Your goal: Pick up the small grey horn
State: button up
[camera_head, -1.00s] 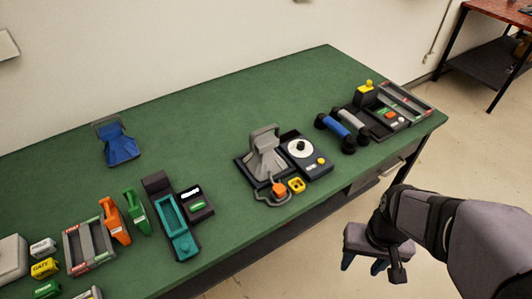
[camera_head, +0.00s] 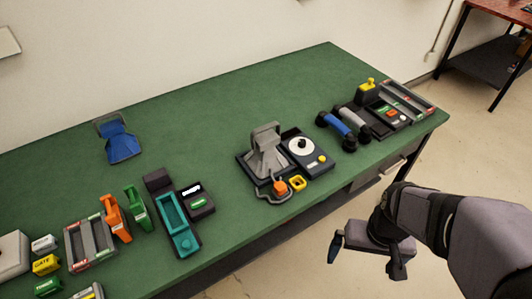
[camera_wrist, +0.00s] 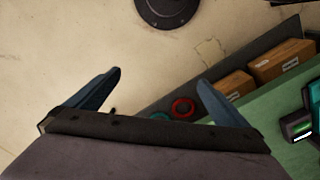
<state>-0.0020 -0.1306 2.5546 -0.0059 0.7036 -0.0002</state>
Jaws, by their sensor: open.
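The grey horn (camera_head: 266,151) stands on a dark base at the middle of the green table (camera_head: 240,100), beside a black unit with a white dial (camera_head: 306,150). An orange piece (camera_head: 280,187) and a grey cord lie at its front. My gripper (camera_head: 367,262) is off the table's front edge at the right, over the floor and well apart from the horn. In the wrist view my gripper (camera_wrist: 160,85) has its two blue fingers spread wide with nothing between them. The horn does not show in the wrist view.
A blue horn (camera_head: 120,143) stands at the back left. Blue (camera_head: 336,124) and grey (camera_head: 354,118) handsets lie right of the dial unit. A teal cradle (camera_head: 178,225) and green (camera_head: 137,207) and orange (camera_head: 116,217) handsets are at the left. The back middle of the table is clear.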

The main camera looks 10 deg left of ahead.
jog(key=w+a+r+n+t+y+b, duration=0.15)
jog(key=w+a+t, duration=0.3)
jog(key=w, duration=0.95)
jog(key=w+a+n+t+y+b, duration=0.1)
jog(key=w+a+n+t+b, duration=0.25)
jog(key=w, duration=1.15)
notch_tip(320, 180, up, 5)
jog(key=n+t+y, duration=0.4)
jog(key=t+y, duration=0.1)
jog(key=y, duration=0.6)
send_over(272, 139)
jog(key=shift+s+h, duration=0.1)
jog(key=shift+h, duration=0.15)
jog(key=shift+s+d+f+p, duration=0.1)
jog(key=shift+s+f+p, duration=0.3)
jog(key=shift+f, duration=0.1)
jog(key=shift+s+f+p, duration=0.25)
jog(key=shift+f+p, duration=0.1)
jog(key=shift+f, duration=0.15)
jog(key=shift+s+d+f, duration=0.1)
jog(key=shift+s+f, duration=0.1)
jog(key=shift+f, duration=0.4)
jog(key=shift+p+x, duration=1.55)
jog(key=shift+x, duration=1.6)
jog(key=shift+w+a, duration=0.3)
jog(key=shift+a, duration=0.1)
